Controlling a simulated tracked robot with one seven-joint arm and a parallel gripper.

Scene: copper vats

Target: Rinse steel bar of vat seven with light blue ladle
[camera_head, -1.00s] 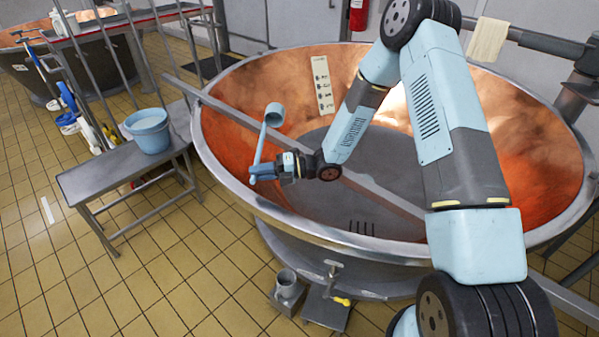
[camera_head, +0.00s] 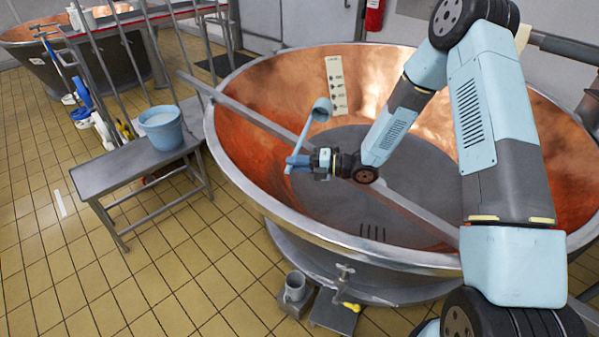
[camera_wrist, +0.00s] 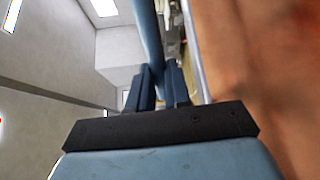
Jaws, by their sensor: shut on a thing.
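My gripper (camera_head: 298,163) is shut on the handle of the light blue ladle (camera_head: 308,130). The ladle stands tilted upward, its cup (camera_head: 322,108) at the top, over the left part of the large copper vat (camera_head: 262,82). The steel bar (camera_head: 290,135) lies across the vat from its far left rim toward the front right, passing near my gripper. In the wrist view the handle (camera_wrist: 150,40) rises between my fingers (camera_wrist: 160,85); the cup is out of that view. I cannot tell whether the cup holds water. No vat number is readable.
A light blue bucket (camera_head: 162,128) with whitish contents stands on a grey bench (camera_head: 120,172) left of the vat. A measuring strip (camera_head: 336,85) is on the vat's inner wall. A metal cup-like fitting (camera_head: 295,287) is on the floor in front.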

